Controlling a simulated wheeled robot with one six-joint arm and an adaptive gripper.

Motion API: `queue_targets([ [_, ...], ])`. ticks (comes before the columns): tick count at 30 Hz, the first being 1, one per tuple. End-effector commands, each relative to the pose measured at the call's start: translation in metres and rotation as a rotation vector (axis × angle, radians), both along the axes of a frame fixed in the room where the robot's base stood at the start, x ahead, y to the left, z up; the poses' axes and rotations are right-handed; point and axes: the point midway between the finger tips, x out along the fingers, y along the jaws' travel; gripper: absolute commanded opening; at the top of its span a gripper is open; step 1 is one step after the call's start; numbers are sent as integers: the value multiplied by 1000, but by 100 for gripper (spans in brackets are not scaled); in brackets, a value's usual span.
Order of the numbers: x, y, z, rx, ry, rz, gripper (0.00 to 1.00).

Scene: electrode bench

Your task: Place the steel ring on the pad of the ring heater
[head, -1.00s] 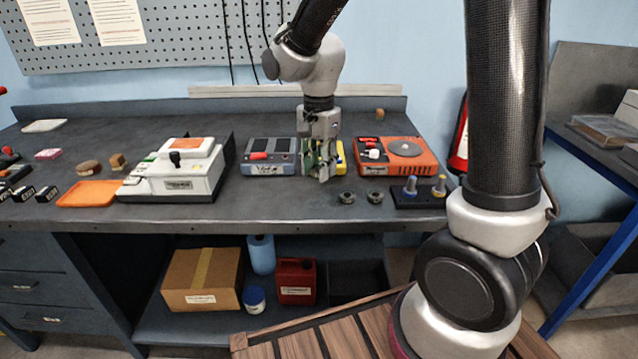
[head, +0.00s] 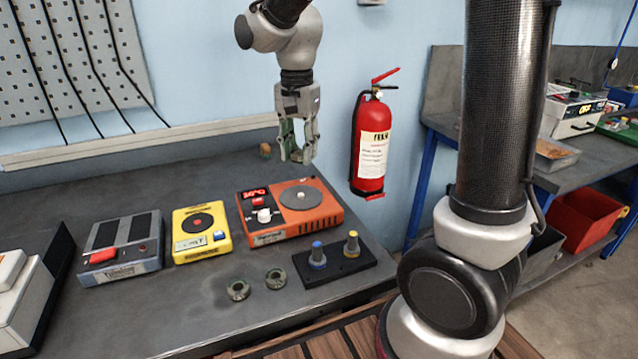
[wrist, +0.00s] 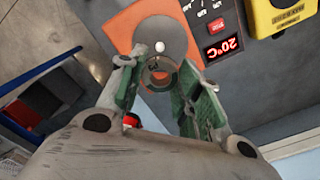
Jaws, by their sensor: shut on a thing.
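The ring heater (head: 265,232) is an orange box on the bench, with a red display and a white knob. Its round dark grey pad (head: 304,199) has a small pale peg at the middle. The pad also shows in the wrist view (wrist: 172,32), with its white peg just beyond the held ring. My gripper (head: 297,158) is above the heater's back side, clear of it, pointing down. In the wrist view, its green-padded fingers are shut on the steel ring (wrist: 148,78), a small ring with an open middle. The ring is hard to see in the head view.
A yellow device (head: 200,245) and a grey-blue device (head: 122,250) stand left of the heater. Two dark rings (head: 238,289) lie in front. A black block (head: 335,270) with blue and yellow-topped posts is front right. A red extinguisher (head: 370,150) hangs on the wall.

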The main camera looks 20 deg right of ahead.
Motion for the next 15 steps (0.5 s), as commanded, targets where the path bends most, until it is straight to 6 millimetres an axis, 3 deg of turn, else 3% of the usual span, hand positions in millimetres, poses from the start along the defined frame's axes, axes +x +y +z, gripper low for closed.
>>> queue_targets([
  [6,-2,0,-43,-2,5,13,7],
  [15,-2,-1,-82,-2,5,12,7],
])
